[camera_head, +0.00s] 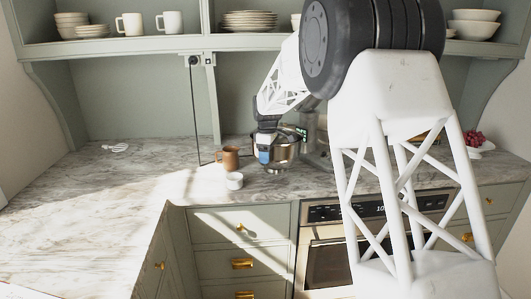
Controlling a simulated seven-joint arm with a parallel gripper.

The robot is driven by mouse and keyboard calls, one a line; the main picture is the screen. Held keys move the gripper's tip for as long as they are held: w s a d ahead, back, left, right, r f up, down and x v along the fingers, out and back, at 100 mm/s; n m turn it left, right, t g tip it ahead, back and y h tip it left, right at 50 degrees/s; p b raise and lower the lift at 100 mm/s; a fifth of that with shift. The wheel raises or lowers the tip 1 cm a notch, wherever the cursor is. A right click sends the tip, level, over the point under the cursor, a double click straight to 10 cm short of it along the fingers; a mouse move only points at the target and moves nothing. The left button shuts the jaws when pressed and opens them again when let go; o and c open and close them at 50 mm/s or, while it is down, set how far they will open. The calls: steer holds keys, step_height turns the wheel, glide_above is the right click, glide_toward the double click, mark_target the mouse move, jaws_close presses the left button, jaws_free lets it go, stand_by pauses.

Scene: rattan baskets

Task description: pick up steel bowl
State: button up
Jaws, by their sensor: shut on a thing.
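The steel bowl (285,151) is at the back of the marble counter, right of a brown mug. My gripper (265,157) comes down from above at the bowl's left side and is shut on its rim. The fingertips are small and partly hidden in this view. The bowl looks upright. I cannot tell whether it touches the counter or is slightly above it.
The brown mug (229,158) and a small white cup (234,181) stand close to the left of the bowl. A grey appliance (314,150) stands right behind it. A shelf (150,45) with dishes is above. The left counter (90,215) is mostly clear.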

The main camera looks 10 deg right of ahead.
steer(key=s+r, duration=0.1)
steer(key=s, duration=0.9)
steer(key=shift+s+d, duration=0.4)
steer(key=shift+d, duration=0.05)
steer(key=shift+d, duration=0.1)
steer(key=s+d+r+n, duration=0.1)
steer(key=d, duration=2.2)
steer(key=shift+r+n+t, duration=0.15)
steer(key=shift+n+t, duration=0.15)
steer(key=shift+n, duration=0.1)
